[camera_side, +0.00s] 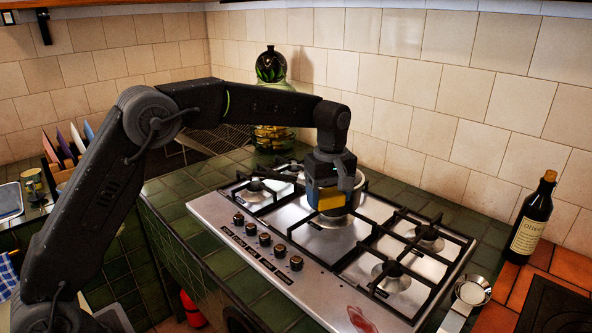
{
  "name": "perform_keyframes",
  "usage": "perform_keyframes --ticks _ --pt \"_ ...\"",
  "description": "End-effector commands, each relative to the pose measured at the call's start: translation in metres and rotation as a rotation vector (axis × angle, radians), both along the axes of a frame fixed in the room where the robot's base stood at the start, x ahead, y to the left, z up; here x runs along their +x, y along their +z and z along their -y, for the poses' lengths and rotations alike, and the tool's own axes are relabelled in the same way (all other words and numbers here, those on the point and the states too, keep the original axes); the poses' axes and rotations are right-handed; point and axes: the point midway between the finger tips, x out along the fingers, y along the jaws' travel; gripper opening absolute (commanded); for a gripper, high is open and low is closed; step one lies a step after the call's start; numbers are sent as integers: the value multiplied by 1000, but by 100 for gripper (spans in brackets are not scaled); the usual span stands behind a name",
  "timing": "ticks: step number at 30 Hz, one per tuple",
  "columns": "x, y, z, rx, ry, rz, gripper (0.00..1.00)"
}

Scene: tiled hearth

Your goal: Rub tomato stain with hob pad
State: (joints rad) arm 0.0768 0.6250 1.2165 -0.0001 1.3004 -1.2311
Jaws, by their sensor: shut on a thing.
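A yellow hob pad (331,201) is held in my gripper (328,188), which is shut on it. The gripper points down over the middle of the steel gas hob (224,207), and its fingers hide part of the pad. I cannot tell whether the pad touches anything below. A red tomato stain (361,319) lies on the bare steel at the front right edge of the hob, in front of the burners. The gripper is behind and to the left of the stain, well apart from it.
Black pan supports stand over the burners. Several control knobs (265,239) line the hob's front left. A silver vessel (357,183) is partly hidden behind the gripper. A dark bottle (531,219) and a small metal dish (472,291) stand at the right. A green glass jar (271,105) stands behind.

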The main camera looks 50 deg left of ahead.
Motion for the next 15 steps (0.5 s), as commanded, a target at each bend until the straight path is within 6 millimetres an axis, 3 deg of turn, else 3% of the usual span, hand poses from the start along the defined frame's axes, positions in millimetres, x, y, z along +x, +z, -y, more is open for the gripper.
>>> perform_keyframes --ticks 1,6,15 --pt "-9 1 21 0 -57 0 49" --pt "-34 -1 68 0 -196 0 49" --pt "-67 -6 114 0 -349 -1 49"
